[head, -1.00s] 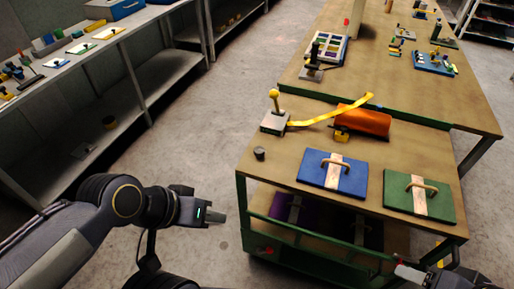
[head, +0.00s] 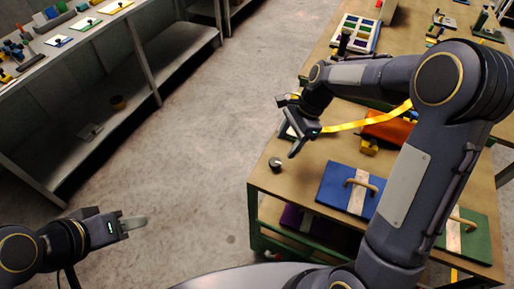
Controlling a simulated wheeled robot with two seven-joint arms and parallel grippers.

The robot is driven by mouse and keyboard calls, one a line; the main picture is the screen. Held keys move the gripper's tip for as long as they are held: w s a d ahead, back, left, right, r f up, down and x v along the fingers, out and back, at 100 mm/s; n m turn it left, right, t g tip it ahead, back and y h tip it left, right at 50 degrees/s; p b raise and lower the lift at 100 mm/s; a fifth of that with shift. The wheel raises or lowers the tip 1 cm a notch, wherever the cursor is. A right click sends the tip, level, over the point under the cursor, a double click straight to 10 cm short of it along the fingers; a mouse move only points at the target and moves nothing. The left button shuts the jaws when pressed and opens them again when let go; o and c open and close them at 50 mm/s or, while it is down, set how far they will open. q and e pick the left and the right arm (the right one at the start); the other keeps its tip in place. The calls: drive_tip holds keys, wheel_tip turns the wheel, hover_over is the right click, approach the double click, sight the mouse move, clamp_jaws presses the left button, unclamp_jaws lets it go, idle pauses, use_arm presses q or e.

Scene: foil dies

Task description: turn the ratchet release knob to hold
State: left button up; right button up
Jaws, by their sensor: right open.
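A small dark round knob (head: 275,163) stands near the left edge of the cart top. Which way it is turned is too small to tell. My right gripper (head: 290,141) is open, above and just behind the knob in the picture, apart from it. It hides most of the grey box (head: 287,132) from which a yellow strap (head: 350,126) runs right; the box's yellow-ball lever is hidden. My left gripper (head: 135,222) is over the floor left of the cart, seen side-on, its finger gap unclear.
A blue plate (head: 335,185) and a green plate (head: 483,235), both with handles, lie on the cart top (head: 300,175). My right arm covers much of the right side.

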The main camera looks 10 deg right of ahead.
sight(275, 161)
drive_tip(key=x, duration=0.7)
drive_tip(key=shift+s+f+p, duration=0.1)
drive_tip(key=shift+f+p, duration=0.2)
drive_tip(key=shift+p, duration=0.05)
drive_tip(key=c, duration=1)
